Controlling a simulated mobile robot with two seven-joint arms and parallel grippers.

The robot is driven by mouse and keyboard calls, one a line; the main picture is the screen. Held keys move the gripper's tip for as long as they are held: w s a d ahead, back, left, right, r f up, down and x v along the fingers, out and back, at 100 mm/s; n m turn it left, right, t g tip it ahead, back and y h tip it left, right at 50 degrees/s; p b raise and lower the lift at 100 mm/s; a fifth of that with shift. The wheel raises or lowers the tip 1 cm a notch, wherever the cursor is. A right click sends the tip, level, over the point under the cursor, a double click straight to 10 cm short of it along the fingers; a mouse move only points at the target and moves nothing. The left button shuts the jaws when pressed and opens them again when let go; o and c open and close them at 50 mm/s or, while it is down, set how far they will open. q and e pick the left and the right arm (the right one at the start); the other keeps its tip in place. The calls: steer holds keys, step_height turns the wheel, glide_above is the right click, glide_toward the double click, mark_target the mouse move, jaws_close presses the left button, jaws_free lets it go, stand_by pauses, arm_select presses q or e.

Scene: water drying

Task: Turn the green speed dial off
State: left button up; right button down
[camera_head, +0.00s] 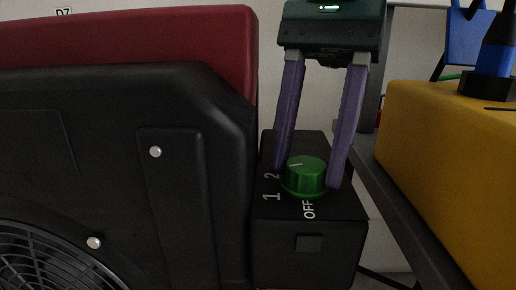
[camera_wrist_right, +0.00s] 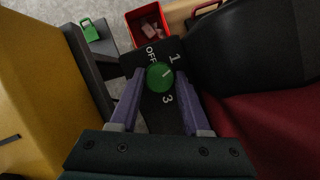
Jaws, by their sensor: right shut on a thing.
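The green speed dial (camera_head: 305,176) sits on top of a black control box (camera_head: 308,243) beside the black blower housing. The dial also shows in the right wrist view (camera_wrist_right: 159,77). White marks "1", "2" and "OFF" show around it in the head view. The dial's pale pointer line points left, roughly toward the "2", not at "OFF". My right gripper (camera_head: 306,177) comes down from above, its two purple fingers on opposite sides of the dial, shut on it. My left gripper is not in view.
The black blower housing with a red top (camera_head: 130,35) fills the left side. A yellow case (camera_head: 440,135) stands close on the right, with a blue tool (camera_head: 495,50) on it. In the wrist view, a red bin (camera_wrist_right: 148,24) and a small green object (camera_wrist_right: 89,30) lie beyond.

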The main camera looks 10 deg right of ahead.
steer(key=n+h, duration=0.1)
steer(key=n, duration=0.3)
steer(key=shift+w+a+g, duration=0.1)
steer(key=shift+g, duration=0.3)
steer(key=shift+h, duration=0.3)
steer(key=shift+n, duration=0.4)
steer(key=shift+c, duration=1.8)
jaws_free()
